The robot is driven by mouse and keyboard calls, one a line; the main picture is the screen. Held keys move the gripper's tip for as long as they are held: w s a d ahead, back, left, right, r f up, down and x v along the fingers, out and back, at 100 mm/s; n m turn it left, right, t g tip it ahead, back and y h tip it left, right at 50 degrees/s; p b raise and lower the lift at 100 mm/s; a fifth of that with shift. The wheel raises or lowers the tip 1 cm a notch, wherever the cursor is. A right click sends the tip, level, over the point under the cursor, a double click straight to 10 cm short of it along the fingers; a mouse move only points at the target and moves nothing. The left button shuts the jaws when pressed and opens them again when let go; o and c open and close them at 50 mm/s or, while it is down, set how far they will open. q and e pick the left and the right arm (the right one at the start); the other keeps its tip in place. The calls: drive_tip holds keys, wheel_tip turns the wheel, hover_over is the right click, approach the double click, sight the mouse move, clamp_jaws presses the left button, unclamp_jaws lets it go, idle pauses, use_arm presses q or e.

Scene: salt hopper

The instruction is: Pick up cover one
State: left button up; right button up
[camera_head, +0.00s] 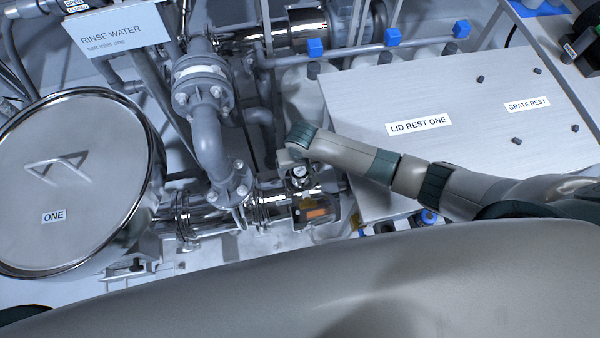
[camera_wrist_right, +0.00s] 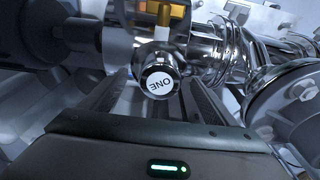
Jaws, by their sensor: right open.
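My right gripper (camera_head: 297,165) is well to the right of the cover, over the pipework. In the right wrist view, my right gripper (camera_wrist_right: 157,92) is open. A small round knob marked ONE (camera_wrist_right: 158,82) shows between or just beyond its fingers; contact cannot be told. My left gripper is not in view.
A pale panel marked LID REST ONE (camera_head: 350,95) lies at the right, with small dark pegs near the GRATE REST label (camera_head: 527,104). Grey pipes and a flanged elbow (camera_head: 207,130) stand between cover and right gripper. A RINSE WATER sign (camera_head: 115,35) is at upper left.

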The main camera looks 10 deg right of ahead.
sight(300, 170)
drive_tip(key=shift+f, duration=0.6)
drive_tip(key=shift+c, duration=0.3)
drive_tip(key=c, duration=1.4)
drive_tip(key=shift+o, duration=0.2)
drive_tip(key=shift+w+r, duration=0.1)
drive_tip(key=shift+r, duration=0.75)
drive_tip(key=shift+c, duration=0.7)
wheel_tip(300, 170, up, 8)
drive_tip(key=shift+r+b, duration=0.2)
drive_tip(key=shift+b, duration=0.4)
drive_tip(key=shift+c, duration=0.7)
